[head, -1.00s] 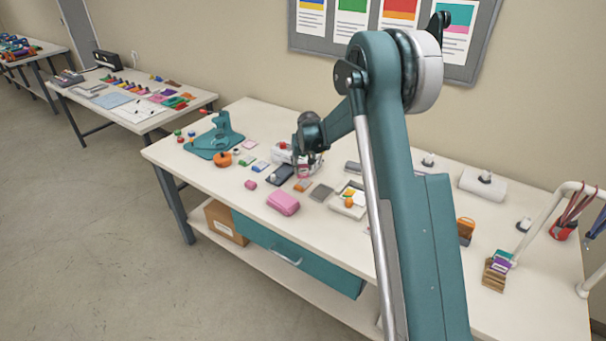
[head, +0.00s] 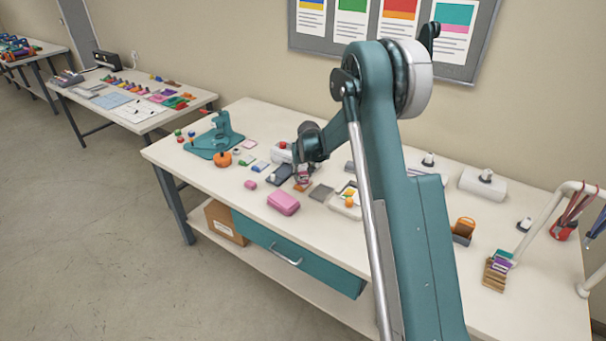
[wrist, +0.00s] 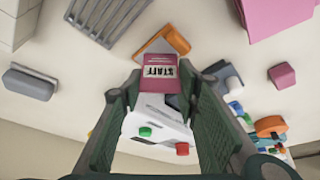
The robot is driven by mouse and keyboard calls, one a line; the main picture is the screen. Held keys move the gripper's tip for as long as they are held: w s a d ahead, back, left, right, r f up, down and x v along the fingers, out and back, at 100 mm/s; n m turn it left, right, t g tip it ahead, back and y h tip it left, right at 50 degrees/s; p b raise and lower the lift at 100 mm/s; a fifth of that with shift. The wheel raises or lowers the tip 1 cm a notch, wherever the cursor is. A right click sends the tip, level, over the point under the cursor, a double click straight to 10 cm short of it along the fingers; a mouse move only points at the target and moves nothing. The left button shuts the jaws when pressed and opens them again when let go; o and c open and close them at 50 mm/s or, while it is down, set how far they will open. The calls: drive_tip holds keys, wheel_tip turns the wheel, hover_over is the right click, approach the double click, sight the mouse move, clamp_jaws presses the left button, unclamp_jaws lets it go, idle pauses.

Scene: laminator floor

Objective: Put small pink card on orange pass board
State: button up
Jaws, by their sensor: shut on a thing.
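My gripper (wrist: 160,95) is shut on the small pink card (wrist: 158,72), which bears the word STAFF, and holds it by its sides between the two fingers. In the head view my gripper (head: 302,178) is above the worktable, and the card is small and partly hidden there. The orange pass board (wrist: 178,39) lies on the table just beyond the card in the wrist view, and the card covers part of it. I cannot tell how large the gap between card and board is.
A grey slatted board (wrist: 108,18) lies beside the orange one. A pink box (head: 284,202), a dark blue block (head: 279,174), a white tray (head: 347,207) and a white device with buttons (wrist: 150,128) are close by. The table's front strip is clear.

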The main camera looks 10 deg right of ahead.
drive_tip(key=o, duration=0.7)
drive_tip(key=shift+c, duration=0.2)
drive_tip(key=shift+r, duration=0.15)
drive_tip(key=v, duration=1.2)
drive_tip(key=shift+p, duration=0.35)
drive_tip(key=shift+r, duration=0.1)
